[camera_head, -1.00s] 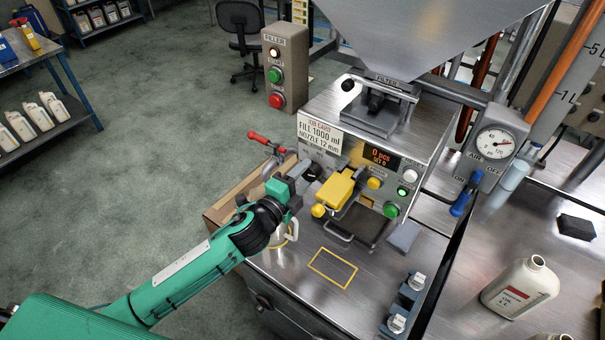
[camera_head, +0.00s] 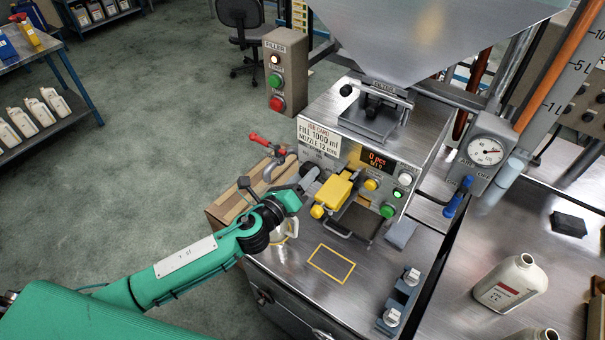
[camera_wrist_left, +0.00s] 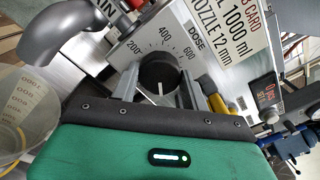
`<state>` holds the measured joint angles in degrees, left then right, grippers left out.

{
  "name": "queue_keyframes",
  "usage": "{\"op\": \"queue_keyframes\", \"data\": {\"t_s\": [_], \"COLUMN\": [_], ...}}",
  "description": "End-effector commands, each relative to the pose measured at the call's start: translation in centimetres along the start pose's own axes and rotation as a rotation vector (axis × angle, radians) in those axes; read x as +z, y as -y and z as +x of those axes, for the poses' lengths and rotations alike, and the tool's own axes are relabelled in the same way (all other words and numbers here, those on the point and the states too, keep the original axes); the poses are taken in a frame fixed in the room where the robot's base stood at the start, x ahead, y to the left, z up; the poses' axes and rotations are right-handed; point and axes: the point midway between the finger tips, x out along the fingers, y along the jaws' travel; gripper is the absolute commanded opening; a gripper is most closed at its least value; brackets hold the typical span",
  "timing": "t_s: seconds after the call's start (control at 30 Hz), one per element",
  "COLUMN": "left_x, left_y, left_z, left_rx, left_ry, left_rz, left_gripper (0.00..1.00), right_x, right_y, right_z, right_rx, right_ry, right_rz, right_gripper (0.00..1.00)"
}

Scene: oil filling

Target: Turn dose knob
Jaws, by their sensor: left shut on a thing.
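The dose knob (camera_wrist_left: 160,74) is a round black dial with a white mark, set on a grey scale plate (camera_wrist_left: 184,32) marked 200, 400, 600 and DOSE in the left wrist view. My left gripper (camera_wrist_left: 158,90) has one finger on each side of the knob and is shut on it. In the head view my left gripper (camera_head: 309,180) reaches the front of the filling machine (camera_head: 415,150), below the job card (camera_head: 320,137). The card reads FILL 1000 ml, NOZZLE 12 mm. The knob is largely hidden there. My right gripper is not in view.
A yellow clamp-like part (camera_head: 334,190) stands close right of my left gripper. A red-handled tap (camera_head: 268,146) is to its left, and a clear measuring jug (camera_wrist_left: 22,110) is beside the wrist. A white bottle (camera_head: 510,283) stands at the right. The yellow-outlined spot (camera_head: 331,264) is empty.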

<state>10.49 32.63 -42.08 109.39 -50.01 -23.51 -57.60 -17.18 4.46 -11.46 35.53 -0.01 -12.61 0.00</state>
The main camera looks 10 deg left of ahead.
Motion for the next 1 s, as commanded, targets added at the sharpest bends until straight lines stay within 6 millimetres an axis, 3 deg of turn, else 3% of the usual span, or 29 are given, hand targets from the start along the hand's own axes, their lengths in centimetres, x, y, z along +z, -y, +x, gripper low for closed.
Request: {"op": "queue_keyframes", "data": {"t_s": [0.4,0.97,1.0], "left_x": [-0.01,-0.10,-0.10], "left_y": [0.10,0.05,0.05], "left_z": [0.02,0.00,0.00], "left_rx": [-0.001,-0.001,-0.001], "left_ry": [-0.001,-0.001,-0.001], "left_rz": [0.197,0.227,0.227], "left_gripper": [0.23,0.23,0.50], "right_x": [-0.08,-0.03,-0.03], "right_y": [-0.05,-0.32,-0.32], "right_z": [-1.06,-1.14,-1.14], "right_rx": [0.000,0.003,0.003], "right_ry": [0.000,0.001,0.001], "right_rz": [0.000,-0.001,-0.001], "right_gripper": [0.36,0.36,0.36]}}
